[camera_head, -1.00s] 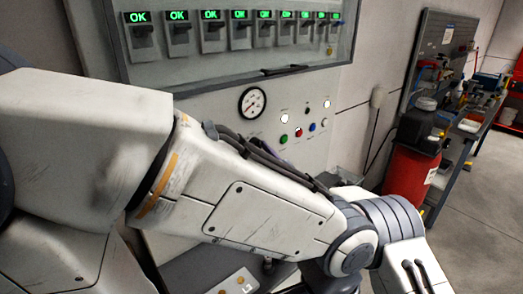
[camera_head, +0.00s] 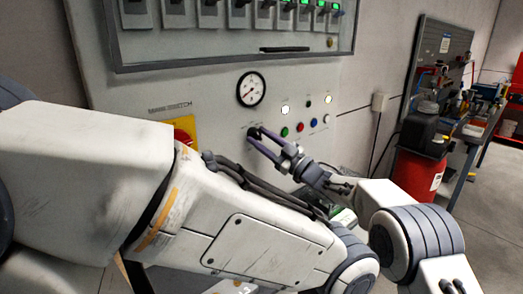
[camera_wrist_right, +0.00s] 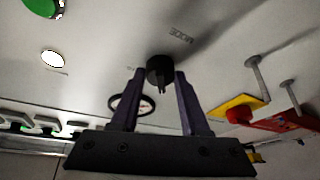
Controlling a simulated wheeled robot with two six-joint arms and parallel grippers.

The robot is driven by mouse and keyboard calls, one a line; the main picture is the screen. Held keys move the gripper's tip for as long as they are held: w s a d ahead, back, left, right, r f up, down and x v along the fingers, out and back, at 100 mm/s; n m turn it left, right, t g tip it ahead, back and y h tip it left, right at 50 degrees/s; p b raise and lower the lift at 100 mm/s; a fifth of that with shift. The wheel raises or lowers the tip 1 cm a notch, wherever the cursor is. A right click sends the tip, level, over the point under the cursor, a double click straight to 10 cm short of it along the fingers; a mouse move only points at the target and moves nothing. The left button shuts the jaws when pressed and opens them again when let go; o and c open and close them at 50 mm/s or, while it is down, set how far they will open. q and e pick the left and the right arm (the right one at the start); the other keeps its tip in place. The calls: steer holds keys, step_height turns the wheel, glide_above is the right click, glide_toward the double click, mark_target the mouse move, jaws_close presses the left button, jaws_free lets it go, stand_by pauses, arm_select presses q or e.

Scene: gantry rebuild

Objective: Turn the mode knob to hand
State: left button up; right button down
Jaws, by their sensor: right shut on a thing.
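The mode knob (camera_wrist_right: 159,68) is a small black rotary knob on the pale panel, with the word MODE (camera_wrist_right: 181,35) printed beside it in the right wrist view. Its pointer ridge faces the bottom of that view. My right gripper (camera_wrist_right: 161,76) is shut on the knob, one purple-grey finger on each side. The knob's position marks are not readable. My left gripper is not in view.
A round gauge (camera_head: 251,89) is above the knob. Coloured buttons and lamps, including a red button (camera_head: 300,127), are to its right. A yellow plate with a red switch (camera_head: 183,134) is to the left. A red cylinder (camera_head: 417,176) and a workbench stand at right.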

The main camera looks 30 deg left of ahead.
steer(key=shift+n+g+b, duration=0.4)
steer(key=shift+n+g, duration=0.4)
steer(key=shift+n, duration=0.7)
steer(key=shift+r, duration=0.1)
steer(key=shift+c, duration=2)
jaws_free()
steer(key=b+v, duration=0.3)
steer(key=v, duration=0.7)
steer(key=shift+d, duration=0.3)
steer(key=shift+r, duration=0.15)
